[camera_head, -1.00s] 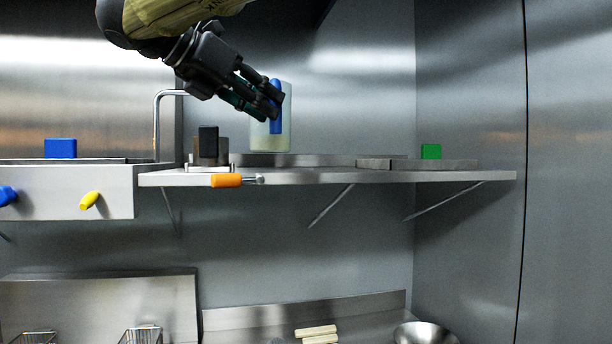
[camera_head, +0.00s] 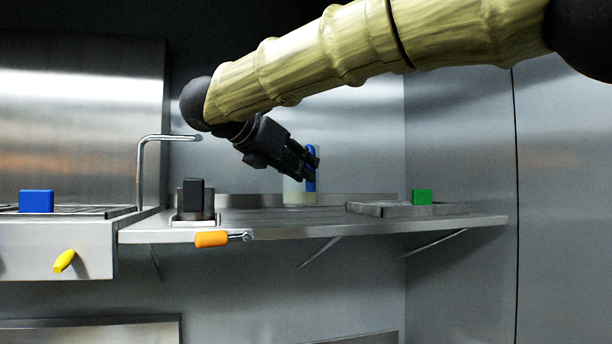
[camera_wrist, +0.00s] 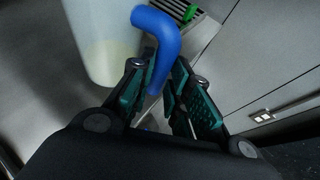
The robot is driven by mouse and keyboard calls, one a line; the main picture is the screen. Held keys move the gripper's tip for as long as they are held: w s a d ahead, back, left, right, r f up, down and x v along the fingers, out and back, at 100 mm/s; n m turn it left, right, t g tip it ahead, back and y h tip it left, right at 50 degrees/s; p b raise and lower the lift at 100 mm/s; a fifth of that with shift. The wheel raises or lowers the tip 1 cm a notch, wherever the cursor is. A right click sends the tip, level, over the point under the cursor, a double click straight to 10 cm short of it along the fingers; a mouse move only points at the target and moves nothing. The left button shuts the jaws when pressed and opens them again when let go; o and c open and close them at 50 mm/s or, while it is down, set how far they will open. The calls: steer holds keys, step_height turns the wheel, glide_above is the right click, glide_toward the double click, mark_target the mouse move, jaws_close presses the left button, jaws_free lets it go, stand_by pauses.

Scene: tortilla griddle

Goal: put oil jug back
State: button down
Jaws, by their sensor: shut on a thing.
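The oil jug (camera_head: 299,190) is a pale, see-through container with a blue handle (camera_head: 311,170). It looks upright at the back of the steel shelf (camera_head: 270,228); I cannot tell whether its base touches the shelf. My gripper (camera_head: 312,160) reaches it from the upper left and is shut on the blue handle. In the wrist view the handle (camera_wrist: 157,40) runs between my fingers, and the jug body (camera_wrist: 103,45) with a little yellowish liquid shows beyond it.
A black block (camera_head: 193,195) in a metal holder stands at the shelf's left. A blue block (camera_head: 37,201) is on the griddle side, near a bent pipe (camera_head: 140,165). The shelf's middle is clear.

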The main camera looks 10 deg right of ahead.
mark_target(307, 186)
steer(key=shift+w+d+f+p, duration=0.2)
steer(key=shift+f+p, duration=0.15)
steer(key=shift+f, duration=0.15)
steer(key=shift+w+d+f+p, duration=0.1)
steer(key=shift+d+f+p, duration=0.2)
steer(key=shift+f, duration=0.25)
steer(key=shift+w+d+f+p, duration=0.15)
steer(key=shift+f+p, duration=0.25)
steer(key=shift+f, duration=0.5)
steer(key=c, duration=1.3)
jaws_free()
steer(key=shift+c, duration=0.2)
steer(key=shift+s+a+b, duration=0.1)
steer(key=shift+a+b, duration=0.15)
steer(key=shift+b, duration=0.05)
steer(key=b+v, duration=0.4)
steer(key=v, duration=0.7)
steer(key=shift+a+r, duration=0.2)
steer(key=shift+r, duration=0.15)
